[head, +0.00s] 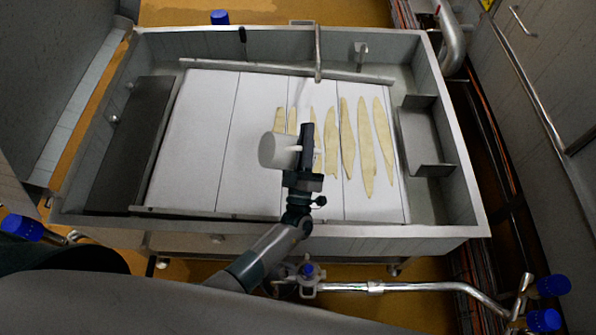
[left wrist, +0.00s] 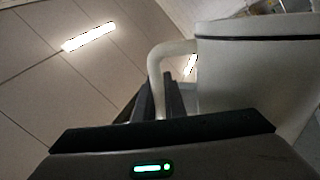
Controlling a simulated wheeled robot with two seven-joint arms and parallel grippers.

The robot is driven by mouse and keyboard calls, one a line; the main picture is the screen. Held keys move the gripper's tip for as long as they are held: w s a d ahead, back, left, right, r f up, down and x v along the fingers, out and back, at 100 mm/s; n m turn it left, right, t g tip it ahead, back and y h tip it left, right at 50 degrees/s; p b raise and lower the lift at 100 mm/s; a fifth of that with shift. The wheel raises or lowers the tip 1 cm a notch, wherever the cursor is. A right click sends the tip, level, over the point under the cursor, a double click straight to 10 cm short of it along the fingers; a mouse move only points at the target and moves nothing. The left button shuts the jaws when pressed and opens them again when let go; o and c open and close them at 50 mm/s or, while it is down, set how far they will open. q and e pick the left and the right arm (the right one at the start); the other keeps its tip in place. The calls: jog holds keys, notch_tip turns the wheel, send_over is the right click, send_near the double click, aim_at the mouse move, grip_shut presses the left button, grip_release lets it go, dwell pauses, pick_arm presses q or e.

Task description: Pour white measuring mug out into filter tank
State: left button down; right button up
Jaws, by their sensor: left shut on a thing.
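The white measuring mug (head: 278,151) is in the head view, over the middle of the filter tank (head: 360,231). My left gripper (head: 305,150) is shut on the mug's handle, at the mug's right side. The left wrist view shows the mug (left wrist: 250,85) large at the right, with its handle (left wrist: 157,75) running down between the gripper fingers (left wrist: 160,100). The mug looks tilted in the head view. Its inside is hidden, and I cannot tell whether anything runs out. My right gripper is not in view.
White sheets (head: 205,130) line the tank floor, with several pale yellow strips (head: 366,150) on them. A curved metal pipe (head: 318,55) reaches over the far rim. A grey bracket (head: 422,130) stands inside at the right. A pipe with blue-knobbed valves (head: 400,287) runs along the near side.

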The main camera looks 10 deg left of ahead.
pick_arm(q)
jog(key=shift+w+d+f+m+h, duration=0.1)
jog(key=shift+w+d+m+h, duration=0.25)
jog(key=shift+d+m+h, duration=0.4)
jog(key=shift+w+d+m, duration=0.1)
jog(key=shift+d+m, duration=0.25)
jog(key=shift+w+d+f+m+h, duration=0.1)
jog(key=shift+d+m+h, duration=0.05)
jog(key=shift+m+h, duration=0.2)
jog(key=shift+w+d+g, duration=0.1)
jog(key=shift+g, duration=0.2)
dwell(0.3)
jog(key=a+n, duration=0.1)
jog(key=s+a+n+y, duration=0.2)
jog(key=a, duration=0.1)
jog(key=shift+r+n+t, duration=0.3)
jog(key=shift+n+t, duration=0.05)
jog(key=shift+t, duration=0.05)
jog(key=shift+d, duration=0.1)
jog(key=shift+a, duration=0.2)
